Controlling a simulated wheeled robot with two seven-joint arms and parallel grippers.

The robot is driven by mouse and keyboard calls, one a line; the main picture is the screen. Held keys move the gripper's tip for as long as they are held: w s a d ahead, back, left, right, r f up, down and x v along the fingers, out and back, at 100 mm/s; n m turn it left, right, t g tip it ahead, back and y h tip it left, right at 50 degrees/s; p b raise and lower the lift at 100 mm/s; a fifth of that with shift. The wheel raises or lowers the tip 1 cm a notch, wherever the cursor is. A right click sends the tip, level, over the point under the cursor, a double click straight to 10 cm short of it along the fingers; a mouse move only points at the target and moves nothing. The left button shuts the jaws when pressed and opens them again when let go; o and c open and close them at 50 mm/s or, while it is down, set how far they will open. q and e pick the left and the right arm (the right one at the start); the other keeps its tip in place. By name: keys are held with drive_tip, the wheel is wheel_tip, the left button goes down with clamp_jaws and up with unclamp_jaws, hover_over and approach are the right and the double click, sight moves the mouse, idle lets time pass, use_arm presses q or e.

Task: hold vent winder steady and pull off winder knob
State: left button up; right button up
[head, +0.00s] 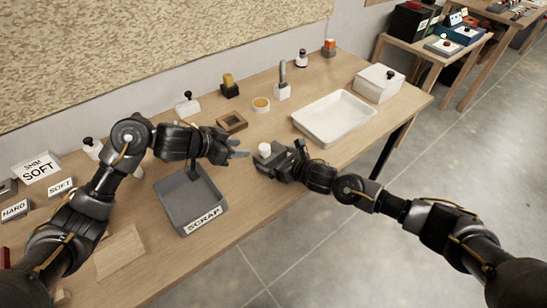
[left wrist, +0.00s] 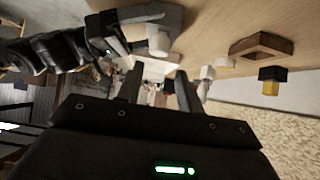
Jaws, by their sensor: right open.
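A small pale, rounded knob-like piece (head: 264,149) shows at the fingers of my right gripper (head: 266,164), over the front of the bench. It looks like the winder knob; the winder body is mostly hidden by the gripper, if it is there. The pale piece also shows in the left wrist view (left wrist: 160,42), beside the right gripper (left wrist: 125,32). The right gripper is open around or beside it; I cannot tell which. My left gripper (head: 239,148) is just left of the piece, pointing towards it. In the left wrist view its fingers (left wrist: 158,90) are apart with nothing visibly gripped.
A grey SCRAP bin (head: 166,207) stands below the left arm. A white tray (head: 310,133) lies to the right, with a white box (head: 366,90) beyond. A brown wooden frame (head: 223,124) and several small fittings stand towards the wall. Bench room is free around the bin.

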drive_tip(key=shift+x, duration=0.85)
